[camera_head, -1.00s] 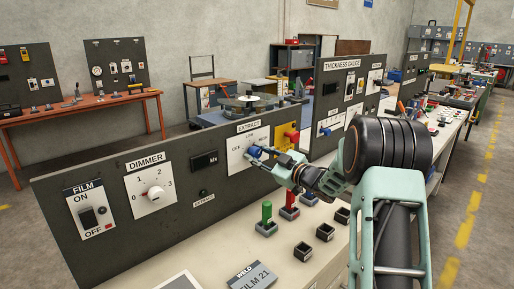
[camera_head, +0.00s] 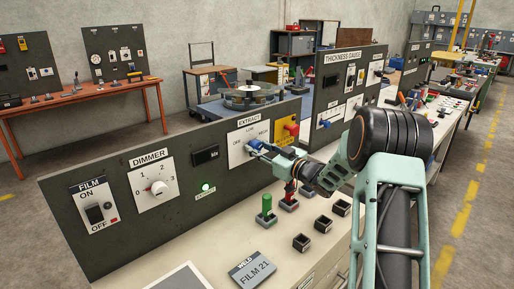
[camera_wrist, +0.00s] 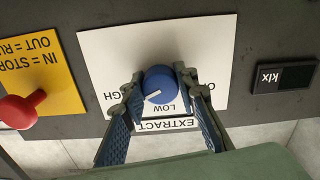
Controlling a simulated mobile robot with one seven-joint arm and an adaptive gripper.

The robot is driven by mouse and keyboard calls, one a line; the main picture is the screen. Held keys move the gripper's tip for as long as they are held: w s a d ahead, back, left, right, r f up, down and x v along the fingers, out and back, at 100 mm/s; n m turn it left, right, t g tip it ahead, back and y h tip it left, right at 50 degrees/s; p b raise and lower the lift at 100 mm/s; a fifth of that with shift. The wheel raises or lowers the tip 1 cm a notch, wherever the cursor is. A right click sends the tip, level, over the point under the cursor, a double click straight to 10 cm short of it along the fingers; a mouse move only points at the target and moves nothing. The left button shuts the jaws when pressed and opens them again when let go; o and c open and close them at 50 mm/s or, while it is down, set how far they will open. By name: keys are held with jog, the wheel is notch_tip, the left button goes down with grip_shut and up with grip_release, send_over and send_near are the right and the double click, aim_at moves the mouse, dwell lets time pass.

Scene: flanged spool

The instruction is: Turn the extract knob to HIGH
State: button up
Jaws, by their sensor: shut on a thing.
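The blue extract knob (camera_wrist: 160,87) sits on a white plate (camera_wrist: 110,55) marked OFF, LOW and HIGH, which looks upside down in the wrist view. Its white pointer line points down-left there, between LOW and the partly hidden HIGH. My gripper (camera_wrist: 157,92) is shut on the knob, with one finger on each side. In the head view, the knob (camera_head: 256,145) is partly covered by my gripper (camera_head: 260,149) on the EXTRACT plate (camera_head: 238,154). The extract lamp (camera_head: 206,187) glows green.
A yellow plate with a red button (camera_wrist: 20,108) is close beside my gripper. The dimmer dial (camera_head: 157,187) and film switch (camera_head: 96,213) are further left on the panel. A green lever (camera_head: 267,208), a red lever (camera_head: 290,190) and black sockets stand on the bench below.

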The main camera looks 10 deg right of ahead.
jog(key=o, duration=1.2)
jog(key=shift+c, duration=0.2)
jog(key=shift+s+d, duration=0.1)
jog(key=v, duration=1.2)
